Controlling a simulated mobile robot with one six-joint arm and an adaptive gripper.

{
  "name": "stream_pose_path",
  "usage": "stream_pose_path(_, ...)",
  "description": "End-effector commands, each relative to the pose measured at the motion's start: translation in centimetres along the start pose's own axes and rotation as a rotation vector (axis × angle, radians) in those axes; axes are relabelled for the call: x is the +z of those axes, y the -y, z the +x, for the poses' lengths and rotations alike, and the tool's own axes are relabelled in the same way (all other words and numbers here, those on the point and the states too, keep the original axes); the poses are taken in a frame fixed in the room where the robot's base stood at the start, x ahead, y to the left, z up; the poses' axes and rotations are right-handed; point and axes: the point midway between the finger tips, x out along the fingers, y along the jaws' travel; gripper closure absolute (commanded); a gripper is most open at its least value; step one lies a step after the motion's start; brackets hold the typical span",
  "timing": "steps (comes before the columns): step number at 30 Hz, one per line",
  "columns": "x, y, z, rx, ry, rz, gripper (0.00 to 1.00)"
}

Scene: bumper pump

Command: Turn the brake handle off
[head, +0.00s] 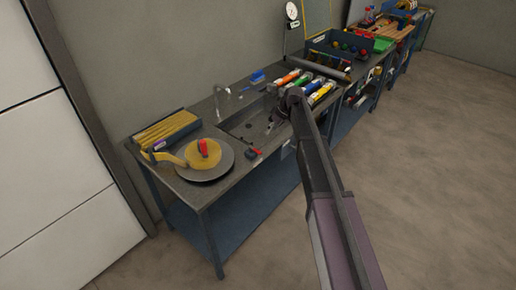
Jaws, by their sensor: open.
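A red upright handle (203,148) stands on a yellow round part over a grey disc (222,168) at the near left end of the bench. A smaller red piece with a dark base (251,153) sits at the bench's front edge, right of the disc. I cannot tell for sure which red part is the brake handle. My gripper (272,124) is over the right part of the sink, open, with dark fingers pointing down-left. It is apart from both red parts. The arm hides part of the gripper and of the bench's front edge.
The grey bench (192,187) has a sunken sink (238,124) with a tap (218,100). A yellow-topped box (168,128) stands behind the disc. Several coloured cylinders (300,82) lie right of the sink. Open floor (420,150) lies to the right.

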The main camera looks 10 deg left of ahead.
Motion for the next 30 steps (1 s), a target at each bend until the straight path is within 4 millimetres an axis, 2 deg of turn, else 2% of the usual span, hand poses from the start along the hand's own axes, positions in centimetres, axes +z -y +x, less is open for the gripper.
stream_pose_path(14, 0.1, 0.0, 0.8, 0.001, 0.002, 0.002, 0.42)
stream_pose_path(30, 0.2, -0.1, 5.1, 0.001, 0.002, 0.003, 0.42)
